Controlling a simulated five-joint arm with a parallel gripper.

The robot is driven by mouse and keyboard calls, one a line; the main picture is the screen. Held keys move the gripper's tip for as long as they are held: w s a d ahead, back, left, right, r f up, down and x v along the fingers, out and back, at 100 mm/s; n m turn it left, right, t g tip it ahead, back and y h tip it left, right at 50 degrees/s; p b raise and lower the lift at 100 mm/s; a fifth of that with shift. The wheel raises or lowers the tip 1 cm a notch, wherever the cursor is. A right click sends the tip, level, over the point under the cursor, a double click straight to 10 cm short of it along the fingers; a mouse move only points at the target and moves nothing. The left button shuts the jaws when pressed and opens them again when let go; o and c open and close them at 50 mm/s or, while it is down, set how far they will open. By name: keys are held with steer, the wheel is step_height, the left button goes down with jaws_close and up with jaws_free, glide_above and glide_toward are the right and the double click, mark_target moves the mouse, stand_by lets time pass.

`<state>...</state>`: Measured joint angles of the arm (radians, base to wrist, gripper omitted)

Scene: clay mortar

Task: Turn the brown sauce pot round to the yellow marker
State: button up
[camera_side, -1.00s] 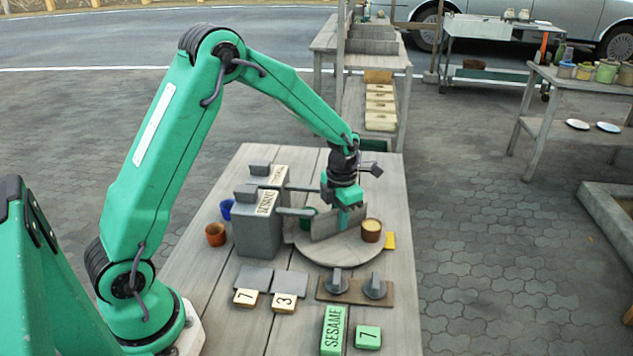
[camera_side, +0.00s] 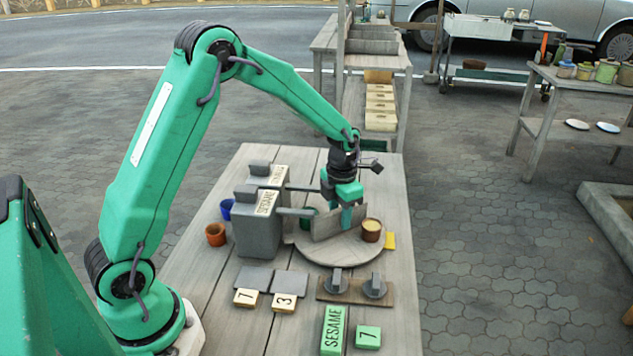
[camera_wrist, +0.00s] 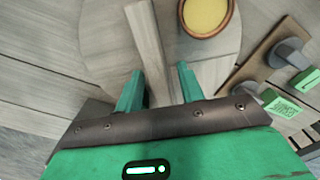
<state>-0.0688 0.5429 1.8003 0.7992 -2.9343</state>
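The brown sauce pot (camera_side: 371,230), filled with yellow sauce, stands upright on the right part of the round grey turntable (camera_side: 345,255). It also shows at the top of the wrist view (camera_wrist: 207,14). The yellow marker (camera_side: 390,241) lies just outside the turntable's right edge, close beside the pot. An upright grey plate (camera_side: 327,224) crosses the turntable left of the pot. My gripper (camera_wrist: 158,88) is open above the turntable, with the end of the plate (camera_wrist: 148,45) showing between its fingers. Whether a finger touches the plate is unclear.
Two grey dispensers (camera_side: 258,235) with projecting arms stand left of the turntable; a green pot (camera_side: 307,216) is partly hidden there. A knob board (camera_side: 355,290) and labelled blocks (camera_side: 332,330) lie in front. Blue (camera_side: 226,209) and orange (camera_side: 215,234) cups stand at left.

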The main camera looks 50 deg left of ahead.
mark_target(340, 209)
steer(key=shift+r, duration=3.5)
